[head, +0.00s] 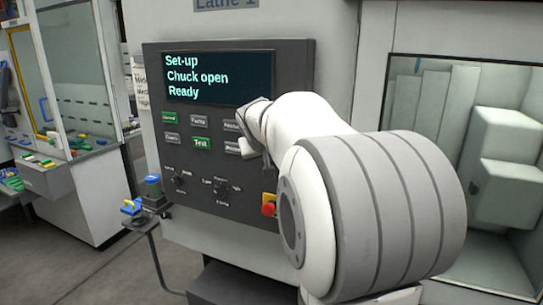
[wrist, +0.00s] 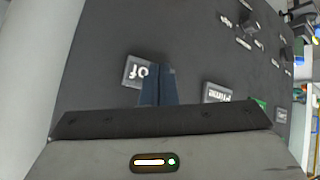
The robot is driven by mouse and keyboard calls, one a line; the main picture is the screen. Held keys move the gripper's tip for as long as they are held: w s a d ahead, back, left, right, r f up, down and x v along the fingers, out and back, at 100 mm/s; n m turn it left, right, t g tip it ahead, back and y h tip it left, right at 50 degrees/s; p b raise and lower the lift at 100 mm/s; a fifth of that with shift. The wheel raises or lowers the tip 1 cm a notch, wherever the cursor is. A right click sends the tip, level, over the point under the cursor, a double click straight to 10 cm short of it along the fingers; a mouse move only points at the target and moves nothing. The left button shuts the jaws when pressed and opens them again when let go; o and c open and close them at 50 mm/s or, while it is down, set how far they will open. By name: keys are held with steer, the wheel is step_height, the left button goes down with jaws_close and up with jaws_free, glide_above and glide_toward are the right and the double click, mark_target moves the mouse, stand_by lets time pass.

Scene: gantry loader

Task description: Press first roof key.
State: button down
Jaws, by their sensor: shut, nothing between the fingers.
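A grey key (wrist: 138,72) whose visible lettering ends in "of" shows upside down on the dark panel in the wrist view. The fingers of my gripper (wrist: 159,70) cover part of it. The fingers are shut together, empty, with their tips over the key's right side; I cannot tell whether they touch it. In the head view my gripper (head: 250,140) is at the right end of the key rows, and that key is hidden behind it. The control panel (head: 225,225) carries a screen (head: 220,78) reading "Set-up, Chuck open, Ready".
A "Prime" key (wrist: 215,93) lies beside the roof key. A green "Test" key (head: 202,143) is further left on the panel. Knobs (head: 180,180) and a red stop button (head: 268,207) sit lower. A machine window (head: 460,160) is at the right.

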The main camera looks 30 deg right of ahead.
steer(key=shift+w+d, duration=0.15)
steer(key=shift+d, duration=0.05)
steer(key=shift+a, duration=0.15)
stand_by(0.5)
steer(key=shift+s+a+b, duration=0.5)
steer(key=shift+b, duration=0.05)
steer(key=s+a+b, duration=0.1)
steer(key=a, duration=0.1)
steer(key=s+a+b, duration=0.2)
stand_by(0.4)
stand_by(0.5)
